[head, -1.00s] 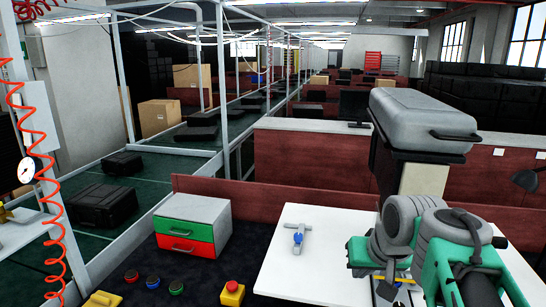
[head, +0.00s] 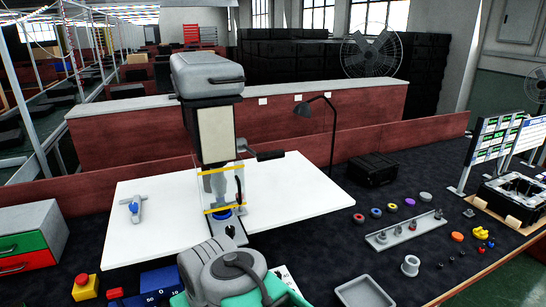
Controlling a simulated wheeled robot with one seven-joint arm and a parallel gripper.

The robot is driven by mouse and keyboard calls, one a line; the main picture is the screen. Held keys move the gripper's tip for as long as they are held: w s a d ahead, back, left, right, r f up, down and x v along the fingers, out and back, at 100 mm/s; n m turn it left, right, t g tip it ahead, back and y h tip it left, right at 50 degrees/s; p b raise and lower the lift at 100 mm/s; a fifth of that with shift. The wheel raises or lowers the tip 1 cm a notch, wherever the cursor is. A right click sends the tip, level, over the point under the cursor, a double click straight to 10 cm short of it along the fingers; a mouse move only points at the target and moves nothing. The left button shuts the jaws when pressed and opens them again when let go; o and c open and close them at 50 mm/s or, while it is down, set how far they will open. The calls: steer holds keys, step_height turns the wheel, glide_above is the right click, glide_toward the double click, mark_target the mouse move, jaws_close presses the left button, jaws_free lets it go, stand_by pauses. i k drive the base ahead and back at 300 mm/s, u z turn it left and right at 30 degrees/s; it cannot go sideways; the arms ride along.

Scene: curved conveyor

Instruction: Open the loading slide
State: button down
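A bench press with a grey rounded head (head: 207,75) stands on a white board (head: 290,200). Below the head is a clear guard with yellow edge stripes (head: 222,185). At the press foot, a narrow grey plate (head: 230,232) points towards me, with a blue round part (head: 224,213) on it beneath the guard. This plate looks like the loading slide; I cannot tell whether it is open. A grey and green part of my arm covers the area in front of it. My gripper's fingers do not show.
A grey T-shaped tool with a blue middle (head: 134,207) lies left of the press. A drawer box (head: 30,236) and red button (head: 85,286) are at left. A lamp (head: 330,125), a black case (head: 375,169), a rail of small parts (head: 405,230) and an empty tray (head: 364,292) are at right.

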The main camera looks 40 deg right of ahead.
mark_target(231, 227)
steer(key=z, duration=0.55)
steer(key=i, duration=0.4)
steer(key=z, duration=0.5)
steer(key=k, duration=1.3)
steer(key=u, duration=0.8)
steer(key=i, duration=1.15)
steer(key=u, duration=0.7)
